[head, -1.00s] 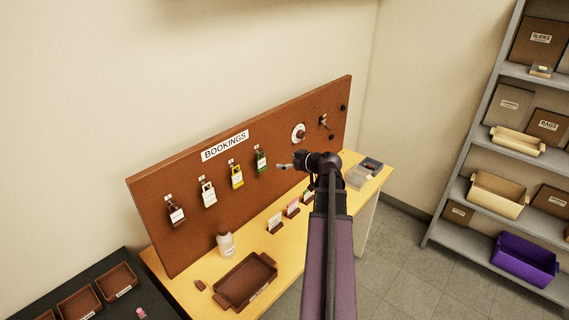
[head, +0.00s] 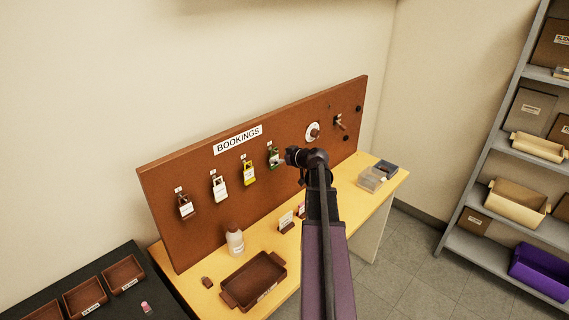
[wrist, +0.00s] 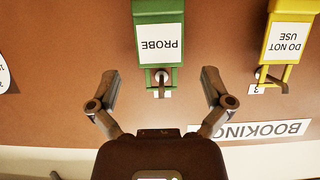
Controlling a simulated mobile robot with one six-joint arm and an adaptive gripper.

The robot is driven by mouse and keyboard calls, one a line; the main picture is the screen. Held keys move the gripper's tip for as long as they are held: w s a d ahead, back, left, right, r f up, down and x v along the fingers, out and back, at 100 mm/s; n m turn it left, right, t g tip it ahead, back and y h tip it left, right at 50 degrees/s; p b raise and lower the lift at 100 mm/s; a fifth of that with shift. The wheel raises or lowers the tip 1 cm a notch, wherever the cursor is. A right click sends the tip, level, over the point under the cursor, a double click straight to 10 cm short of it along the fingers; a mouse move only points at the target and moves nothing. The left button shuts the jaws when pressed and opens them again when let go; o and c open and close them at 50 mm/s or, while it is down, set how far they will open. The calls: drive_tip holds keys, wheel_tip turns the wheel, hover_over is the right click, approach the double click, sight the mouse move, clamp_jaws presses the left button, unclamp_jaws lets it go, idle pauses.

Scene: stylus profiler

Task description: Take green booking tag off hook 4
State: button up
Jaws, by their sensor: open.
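The green booking tag (head: 272,161) hangs on its hook on the brown bookings board, the rightmost in the row of tags. In the wrist view, which is upside down, the green tag (wrist: 160,12) has a white label reading PROBE, and its hook (wrist: 162,78) passes through its lower end in the picture. My gripper (wrist: 160,73) is open and empty, with one finger on each side of the hook and space between the fingers and the tag. In the head view my gripper (head: 281,160) is close to the green tag's right side and partly hides it.
A yellow tag (head: 249,174) marked DO NOT USE hangs beside the green one; its hook (wrist: 270,78) is near my finger in the wrist view. White (head: 219,188) and brown (head: 185,206) tags hang further left. A bottle (head: 235,241) and brown tray (head: 257,281) stand on the table below.

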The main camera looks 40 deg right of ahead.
sight(274, 157)
drive_tip(key=shift+b+x, duration=0.4)
drive_tip(key=shift+x, duration=1.15)
drive_tip(key=c, duration=1.1)
drive_tip(key=shift+c, duration=1.4)
drive_tip(key=shift+r+p, duration=0.55)
drive_tip(key=shift+s, duration=0.1)
drive_tip(key=s, duration=0.7)
drive_tip(key=shift+s+d, duration=0.3)
drive_tip(key=shift+s, duration=0.1)
